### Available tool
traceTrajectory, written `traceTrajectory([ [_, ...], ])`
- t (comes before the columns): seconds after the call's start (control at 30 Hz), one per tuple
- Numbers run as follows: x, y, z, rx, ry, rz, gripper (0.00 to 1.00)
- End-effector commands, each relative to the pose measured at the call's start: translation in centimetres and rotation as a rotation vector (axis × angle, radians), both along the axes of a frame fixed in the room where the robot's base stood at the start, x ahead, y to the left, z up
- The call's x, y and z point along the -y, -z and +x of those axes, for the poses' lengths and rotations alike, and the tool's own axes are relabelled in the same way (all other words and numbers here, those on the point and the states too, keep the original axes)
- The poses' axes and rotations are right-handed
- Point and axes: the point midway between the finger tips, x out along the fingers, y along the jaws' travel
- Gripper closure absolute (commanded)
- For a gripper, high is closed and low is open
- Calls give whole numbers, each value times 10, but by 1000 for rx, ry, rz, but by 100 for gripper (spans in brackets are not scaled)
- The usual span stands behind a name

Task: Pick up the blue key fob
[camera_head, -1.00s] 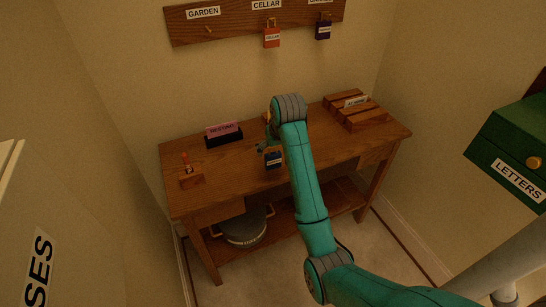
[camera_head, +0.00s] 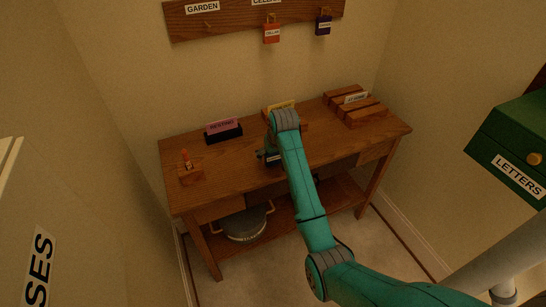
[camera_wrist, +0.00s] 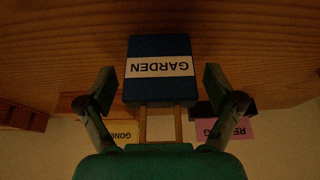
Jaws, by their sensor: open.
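The blue key fob (camera_wrist: 160,48) shows in the wrist view with a white label reading GARDEN upside down. Its brass loop (camera_wrist: 177,126) points towards my gripper's base. My gripper (camera_wrist: 160,86) is open, with one finger on each side of the fob and a visible gap at each side. In the head view my gripper (camera_head: 268,155) is low over the desk (camera_head: 235,179) near its front middle. The fob (camera_head: 274,159) is mostly hidden there by my gripper and arm.
Behind my gripper stands a yellow card (camera_head: 281,105). A pink card in a black holder (camera_head: 224,136) is to its left, a wooden block (camera_head: 191,177) at far left, a slotted wooden rack (camera_head: 360,113) at back right. A wall board (camera_head: 240,22) holds red (camera_head: 271,35) and purple (camera_head: 323,28) fobs.

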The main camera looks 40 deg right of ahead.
Motion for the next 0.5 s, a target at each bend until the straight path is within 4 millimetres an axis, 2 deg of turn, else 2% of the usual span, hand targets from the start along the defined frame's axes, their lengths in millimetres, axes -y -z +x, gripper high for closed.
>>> traceTrajectory([
  [0.3, 1, 7, 3, 1, 0, 0, 8],
  [0.33, 1, 7, 3, 1, 0, 0, 11],
  [0.5, 1, 6, 3, 1, 0, 0, 53],
])
